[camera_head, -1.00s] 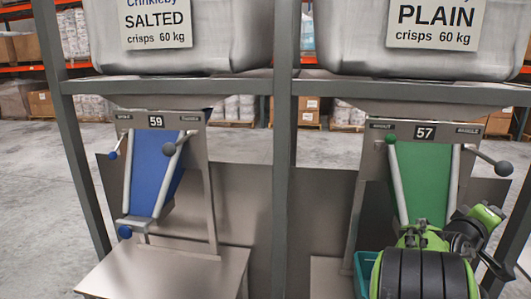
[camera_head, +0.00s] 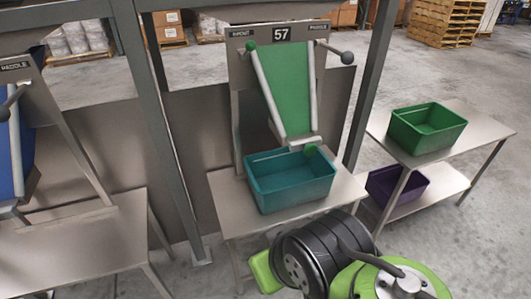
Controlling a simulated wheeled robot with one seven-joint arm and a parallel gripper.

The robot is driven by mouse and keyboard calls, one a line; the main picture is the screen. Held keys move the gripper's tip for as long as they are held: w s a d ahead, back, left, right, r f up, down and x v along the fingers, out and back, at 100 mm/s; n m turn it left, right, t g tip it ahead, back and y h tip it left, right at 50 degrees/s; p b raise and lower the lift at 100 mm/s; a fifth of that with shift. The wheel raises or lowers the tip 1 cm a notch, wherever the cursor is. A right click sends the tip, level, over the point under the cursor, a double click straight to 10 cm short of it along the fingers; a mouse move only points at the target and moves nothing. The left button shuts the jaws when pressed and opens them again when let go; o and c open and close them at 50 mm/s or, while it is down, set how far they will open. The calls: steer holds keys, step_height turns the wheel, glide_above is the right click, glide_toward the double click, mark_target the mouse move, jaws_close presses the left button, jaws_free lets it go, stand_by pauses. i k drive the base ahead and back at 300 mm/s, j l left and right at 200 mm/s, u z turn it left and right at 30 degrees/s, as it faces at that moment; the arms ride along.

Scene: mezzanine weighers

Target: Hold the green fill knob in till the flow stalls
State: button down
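My green and black arm is folded at the bottom of the view, in front of this table. My gripper's fingers cannot be made out, and nothing of mine is seen touching either knob.
A grey ball-ended paddle lever (camera_head: 347,58) sticks out right of the weigher. A side table (camera_head: 485,128) on the right holds a green crate (camera_head: 427,127), with a purple crate (camera_head: 397,186) on its lower shelf. Grey frame posts (camera_head: 168,150) flank the weigher.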

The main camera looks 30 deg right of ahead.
mark_target(311, 150)
steer(key=z, duration=1.05)
